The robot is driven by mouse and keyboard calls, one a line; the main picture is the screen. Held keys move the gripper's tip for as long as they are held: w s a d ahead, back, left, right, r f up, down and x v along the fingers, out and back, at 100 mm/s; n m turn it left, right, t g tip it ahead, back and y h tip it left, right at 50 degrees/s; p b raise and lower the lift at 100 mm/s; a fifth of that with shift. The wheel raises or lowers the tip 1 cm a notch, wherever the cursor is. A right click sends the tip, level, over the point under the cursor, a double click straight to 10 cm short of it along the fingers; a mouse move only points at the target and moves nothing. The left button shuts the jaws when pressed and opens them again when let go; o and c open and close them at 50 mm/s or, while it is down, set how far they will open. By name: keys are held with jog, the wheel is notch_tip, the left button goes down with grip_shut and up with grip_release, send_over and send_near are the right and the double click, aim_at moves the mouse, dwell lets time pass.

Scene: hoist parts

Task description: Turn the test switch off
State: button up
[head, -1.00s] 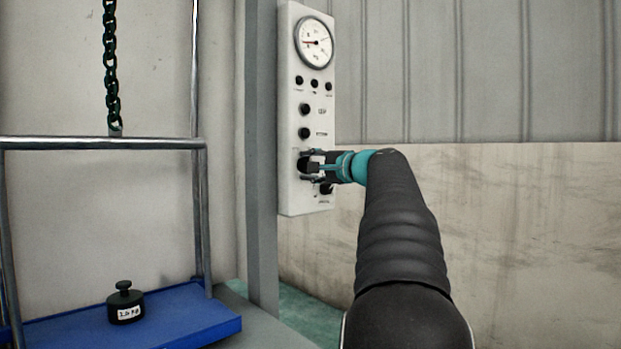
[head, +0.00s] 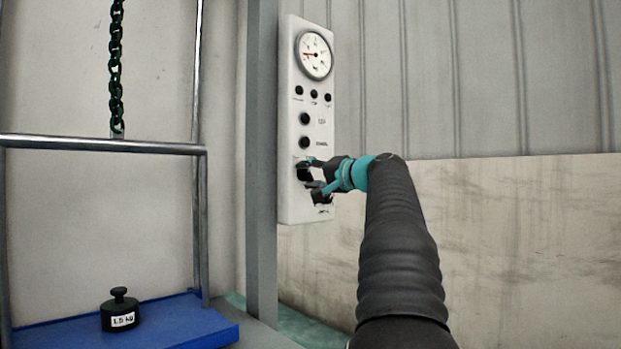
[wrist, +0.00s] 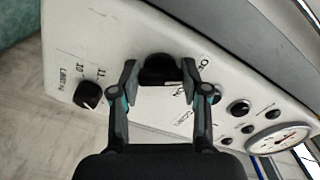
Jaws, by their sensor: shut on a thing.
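A tall white control panel (head: 288,125) is fixed beside a grey post in the head view. Its black test switch knob (wrist: 158,70) sits between the two fingertips of my gripper (wrist: 161,74) in the wrist view. My gripper is shut on this knob, with one finger on each side. In the head view, my gripper (head: 312,174) reaches the lower panel from the right and partly hides the knob (head: 303,172). Lettering beside the knob is partly hidden; "ON" seems readable. The knob's exact pointing is hard to tell.
A second knob marked "LIMIT" (wrist: 88,95) is close beside one finger. Above are two black buttons, several small dark fittings and a dial gauge (head: 314,55). A weight (head: 120,310) stands on a blue platform (head: 190,325), under a hanging chain (head: 116,70).

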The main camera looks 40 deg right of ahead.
jog(key=o, duration=1.1)
jog(key=shift+o, duration=0.2)
jog(key=s+d, duration=0.1)
jog(key=s, duration=1.1)
